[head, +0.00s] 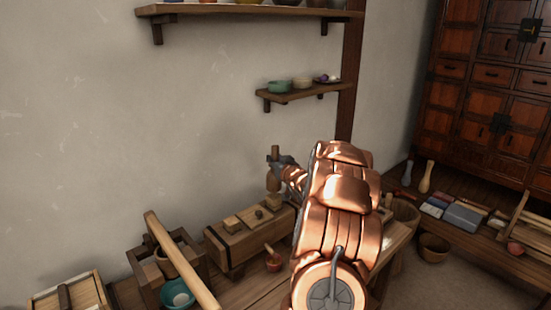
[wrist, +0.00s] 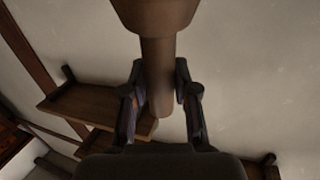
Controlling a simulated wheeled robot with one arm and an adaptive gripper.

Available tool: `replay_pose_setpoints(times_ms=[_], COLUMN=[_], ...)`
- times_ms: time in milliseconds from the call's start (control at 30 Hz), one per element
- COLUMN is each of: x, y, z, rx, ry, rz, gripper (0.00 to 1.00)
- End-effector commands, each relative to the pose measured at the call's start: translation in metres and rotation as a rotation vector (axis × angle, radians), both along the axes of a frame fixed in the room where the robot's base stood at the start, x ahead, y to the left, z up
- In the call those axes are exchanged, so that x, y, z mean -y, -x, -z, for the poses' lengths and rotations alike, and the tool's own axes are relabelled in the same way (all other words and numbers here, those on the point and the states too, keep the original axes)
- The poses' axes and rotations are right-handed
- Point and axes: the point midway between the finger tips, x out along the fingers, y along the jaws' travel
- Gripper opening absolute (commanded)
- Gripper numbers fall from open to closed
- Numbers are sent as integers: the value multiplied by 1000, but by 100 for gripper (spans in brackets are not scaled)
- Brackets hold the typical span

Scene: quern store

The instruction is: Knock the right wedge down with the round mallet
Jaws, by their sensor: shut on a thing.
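My gripper (head: 281,164) is shut on the handle of the round mallet (head: 273,181), held up against the wall in the head view. The mallet's head hangs below my fingers there. In the wrist view the mallet (wrist: 154,14) has its round head at the top edge and its handle between both fingers. Below the mallet stands a long wooden block (head: 240,245). On its top are a left wedge (head: 233,223), a small round peg (head: 258,214) and a right wedge (head: 274,201). The mallet is apart from the right wedge. My arm covers the block's right end.
A wooden frame with a long slanting beam (head: 180,262) and a teal bowl (head: 177,294) stand left of the block. A small wall shelf (head: 300,95) with bowls hangs above. A low bench with several items is at right.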

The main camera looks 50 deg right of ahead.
Motion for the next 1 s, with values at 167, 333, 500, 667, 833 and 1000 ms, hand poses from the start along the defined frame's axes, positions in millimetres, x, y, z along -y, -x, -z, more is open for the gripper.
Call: replay_pose_setpoints(times_ms=[167, 333, 500, 667, 833, 1000], x=[0, 0, 0, 0, 0, 0], y=[0, 0, 0, -1, -1, 0], z=[27, 25, 18, -1, -16, -14], rx=[-1, 1, 3, 5, 5, 3], ry=[0, 0, 1, 1, 2, 0], rz=[0, 0, 0, -1, -1, -1], gripper=[0, 0, 0, 0, 0, 0])
